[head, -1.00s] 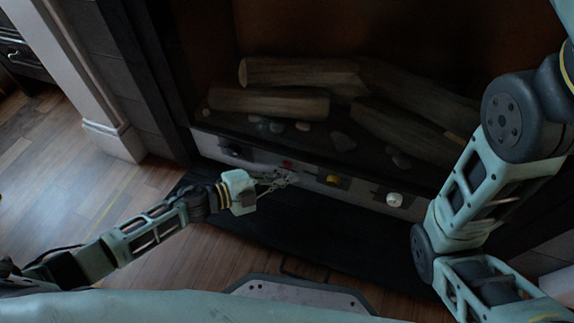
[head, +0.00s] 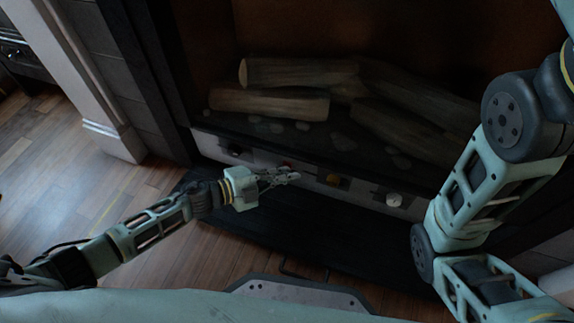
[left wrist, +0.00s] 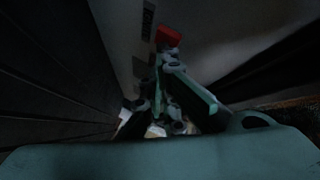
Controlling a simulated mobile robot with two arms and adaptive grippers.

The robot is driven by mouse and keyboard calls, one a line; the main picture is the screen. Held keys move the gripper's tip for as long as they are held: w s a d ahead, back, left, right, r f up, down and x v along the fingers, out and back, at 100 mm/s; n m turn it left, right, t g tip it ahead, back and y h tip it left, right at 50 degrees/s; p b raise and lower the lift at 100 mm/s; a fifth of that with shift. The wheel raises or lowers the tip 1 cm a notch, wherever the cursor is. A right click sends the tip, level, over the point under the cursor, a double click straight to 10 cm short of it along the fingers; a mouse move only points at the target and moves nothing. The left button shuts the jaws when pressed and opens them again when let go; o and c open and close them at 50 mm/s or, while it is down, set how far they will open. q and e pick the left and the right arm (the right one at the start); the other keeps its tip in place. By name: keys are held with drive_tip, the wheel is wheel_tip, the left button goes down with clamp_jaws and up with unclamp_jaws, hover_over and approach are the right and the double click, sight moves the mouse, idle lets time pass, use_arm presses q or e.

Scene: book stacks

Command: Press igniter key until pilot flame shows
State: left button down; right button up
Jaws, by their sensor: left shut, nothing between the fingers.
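I see no flame among the logs (head: 270,103). My right gripper is out of view.
A white knob (head: 394,199) sits farther right on the strip. A dark hearth slab (head: 320,240) lies below, with wood floor (head: 130,195) at left. My right arm's links fill the right side.

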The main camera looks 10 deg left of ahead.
use_arm(q)
drive_tip(key=shift+w, duration=0.15)
idle(0.4)
drive_tip(key=shift+s+a+p, duration=0.1)
drive_tip(key=shift+s+p, duration=0.3)
drive_tip(key=shift+s, duration=0.35)
